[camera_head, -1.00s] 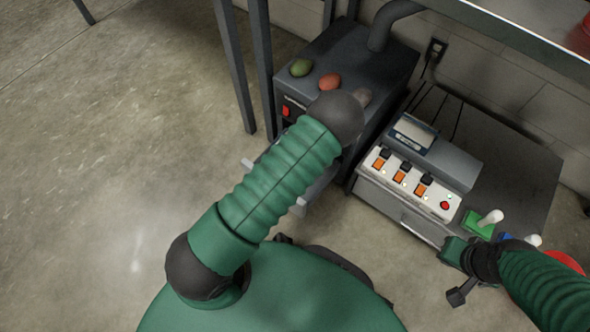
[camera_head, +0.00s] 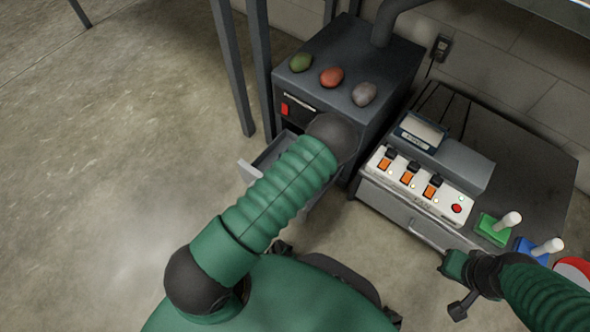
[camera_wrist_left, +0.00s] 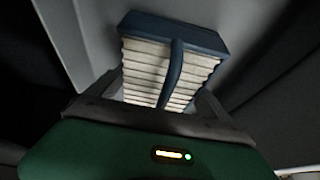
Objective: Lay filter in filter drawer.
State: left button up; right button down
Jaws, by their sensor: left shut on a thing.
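The filter (camera_wrist_left: 168,72), with white pleats, a blue frame and a blue strap across it, shows in the left wrist view. My left gripper (camera_wrist_left: 160,92) is shut on it, a grey finger at each side. The filter drawer (camera_head: 268,158) is a grey tray pulled out from the dark machine in the head view. My left arm covers much of the drawer and hides the left gripper and filter there. A pale grey surface lies behind the filter in the wrist view; the gap between them is unclear. My right gripper (camera_head: 457,284) is beside the control bench; its jaw opening is unclear.
Metal posts stand left of the machine; open floor lies farther left.

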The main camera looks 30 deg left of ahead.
pick_arm(q)
jog(key=o, duration=1.4)
jog(key=p+v, duration=0.7)
jog(key=v, duration=0.5)
jog(key=shift+r, duration=0.1)
jog(key=s+d+r+m+t+h, duration=0.1)
jog(key=s+d+r+m+h, duration=0.1)
jog(key=s+r+m, duration=0.5)
jog(key=s+d+r+m+t+h, duration=0.1)
jog(key=s+d+r+m, duration=0.4)
jog(key=r, duration=1.1)
jog(key=s+m+h, duration=0.1)
jog(key=s+m, duration=0.2)
jog(key=m, duration=0.2)
jog(key=shift+s, duration=0.3)
